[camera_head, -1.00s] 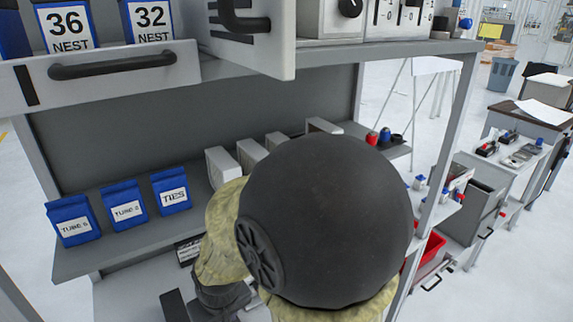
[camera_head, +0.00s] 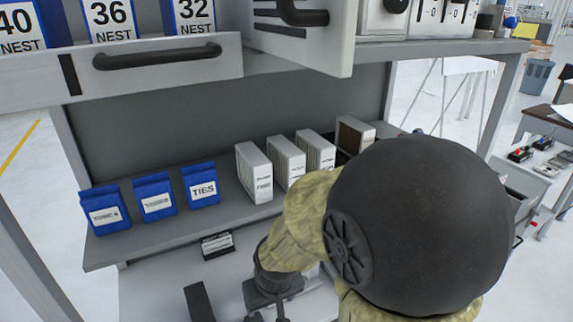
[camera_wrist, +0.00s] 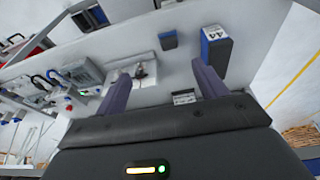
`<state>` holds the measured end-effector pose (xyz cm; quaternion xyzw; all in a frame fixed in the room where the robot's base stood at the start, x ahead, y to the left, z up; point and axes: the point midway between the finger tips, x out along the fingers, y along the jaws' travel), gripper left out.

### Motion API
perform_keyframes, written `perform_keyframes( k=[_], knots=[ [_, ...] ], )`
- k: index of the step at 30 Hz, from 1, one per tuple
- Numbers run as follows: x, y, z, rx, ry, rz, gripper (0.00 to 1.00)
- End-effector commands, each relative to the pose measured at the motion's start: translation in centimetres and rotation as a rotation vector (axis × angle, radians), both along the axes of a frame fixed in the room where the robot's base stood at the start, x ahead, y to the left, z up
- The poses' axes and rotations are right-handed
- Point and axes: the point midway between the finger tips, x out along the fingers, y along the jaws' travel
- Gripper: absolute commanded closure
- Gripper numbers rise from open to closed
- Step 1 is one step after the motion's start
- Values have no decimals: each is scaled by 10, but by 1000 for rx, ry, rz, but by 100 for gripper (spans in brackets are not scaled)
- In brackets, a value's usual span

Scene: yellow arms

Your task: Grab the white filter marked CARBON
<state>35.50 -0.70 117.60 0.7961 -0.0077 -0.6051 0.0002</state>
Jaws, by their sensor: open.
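Several white box-shaped filters stand upright in a row on the grey shelf in the head view. The leftmost white filter (camera_head: 254,173) and the two beside it, a second (camera_head: 286,161) and a third (camera_head: 315,151), show dark print too small to read. Another filter (camera_head: 354,136), with a brownish side, stands at the right end, its lower part partly covered by my arm. I cannot tell which is marked CARBON. My gripper (camera_wrist: 162,84) is open in the wrist view, with nothing between its fingers. None of the white filters can be made out in that view.
Blue bags stand left of the filters, one labelled TIES (camera_head: 201,186). An upper shelf with a handled front (camera_head: 150,62) and blue NEST boxes (camera_head: 108,20) overhangs. A white panel with a dark handle (camera_head: 300,35) juts out. My arm blocks the right side.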

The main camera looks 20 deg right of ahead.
Motion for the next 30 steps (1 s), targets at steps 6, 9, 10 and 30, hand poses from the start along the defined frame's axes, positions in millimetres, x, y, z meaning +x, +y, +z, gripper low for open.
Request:
perform_keyframes(
  k=[6,9,10,30],
  knots=[
    [45,-47,5,-53,-235,-69,29],
    [69,-75,16,-78,-388,-92,29],
    [76,-83,20,-86,-434,-98,29],
    [97,-177,130,-1,-1259,23,29]
  ],
)
